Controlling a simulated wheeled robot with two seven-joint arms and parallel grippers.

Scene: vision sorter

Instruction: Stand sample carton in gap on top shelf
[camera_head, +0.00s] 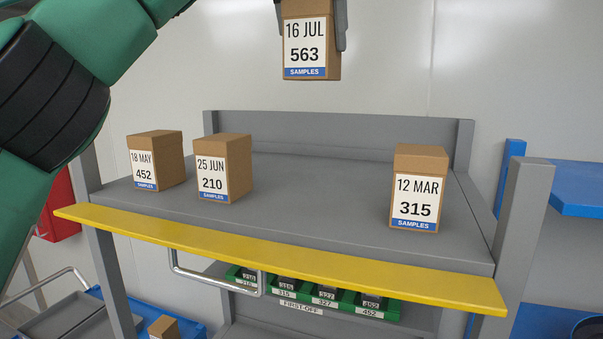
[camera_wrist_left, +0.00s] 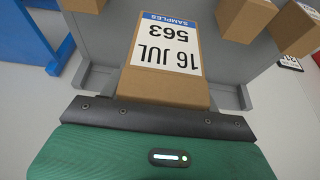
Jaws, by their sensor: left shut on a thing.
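The sample carton (camera_head: 306,50) is a brown box labelled "16 JUL 563" with a blue SAMPLES strip. My left gripper (camera_head: 312,22) is shut on it and holds it upright, in the air above the top shelf (camera_head: 310,205). The held carton also fills the middle of the left wrist view (camera_wrist_left: 165,50). On the shelf stand a "18 MAY 452" carton (camera_head: 156,160), a "25 JUN 210" carton (camera_head: 223,168) and a "12 MAR 315" carton (camera_head: 419,188). A wide bare gap lies between the 210 and 315 cartons. My right gripper is not in view.
A yellow strip (camera_head: 270,255) runs along the shelf's front edge. A grey back panel (camera_head: 340,135) with end posts closes the rear. Green bins (camera_head: 375,307) sit on a lower level. Blue shelving (camera_head: 575,200) stands at the right, and a red box (camera_head: 60,210) at the left.

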